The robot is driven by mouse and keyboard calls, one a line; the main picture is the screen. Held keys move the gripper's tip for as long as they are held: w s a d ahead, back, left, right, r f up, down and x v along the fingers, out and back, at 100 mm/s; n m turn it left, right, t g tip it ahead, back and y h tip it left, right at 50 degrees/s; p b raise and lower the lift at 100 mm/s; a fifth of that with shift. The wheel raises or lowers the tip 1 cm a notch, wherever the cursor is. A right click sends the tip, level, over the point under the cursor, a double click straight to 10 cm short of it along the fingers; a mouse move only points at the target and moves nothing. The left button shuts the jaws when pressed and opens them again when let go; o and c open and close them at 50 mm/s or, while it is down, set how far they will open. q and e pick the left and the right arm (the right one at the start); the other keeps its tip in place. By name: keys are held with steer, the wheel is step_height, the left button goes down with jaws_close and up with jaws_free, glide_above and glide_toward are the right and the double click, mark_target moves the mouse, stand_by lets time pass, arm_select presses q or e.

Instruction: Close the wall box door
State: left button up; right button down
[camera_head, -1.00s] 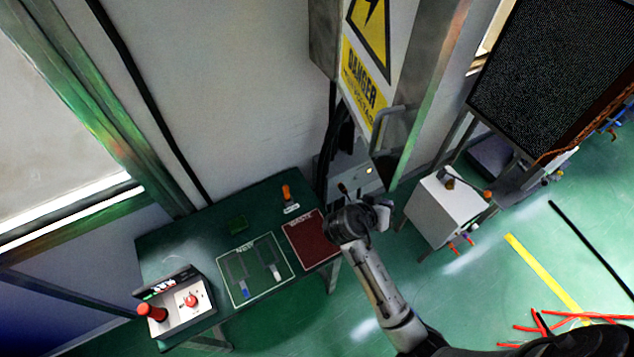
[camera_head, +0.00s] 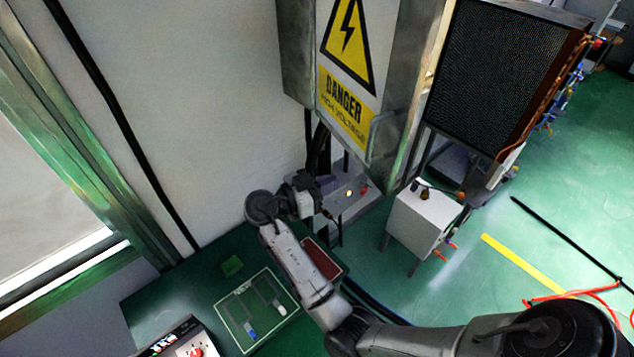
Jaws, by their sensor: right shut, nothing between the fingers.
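The wall box (camera_head: 296,50) is a grey metal cabinet high on the wall at the top centre. Its front panel carries a yellow and black danger sign (camera_head: 345,105), and a metal handle (camera_head: 376,130) shows near the panel's lower right. I cannot tell from this angle how far the door stands from the box. My right gripper (camera_head: 322,190) is below the box, apart from it, above the back right of the green table. It is shut and empty, pointing right. My left gripper is out of view.
A white cabinet (camera_head: 420,222) stands right of the table. A dark radiator panel (camera_head: 490,75) is at the right. Black cables (camera_head: 318,150) hang under the box.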

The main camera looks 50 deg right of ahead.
mark_target(370, 169)
steer(key=p+x, duration=0.3)
steer(key=x, duration=0.5)
steer(key=shift+p, duration=0.35)
steer(key=shift+s+d, duration=0.1)
steer(key=shift+d, duration=0.15)
steer(key=shift+f, duration=0.1)
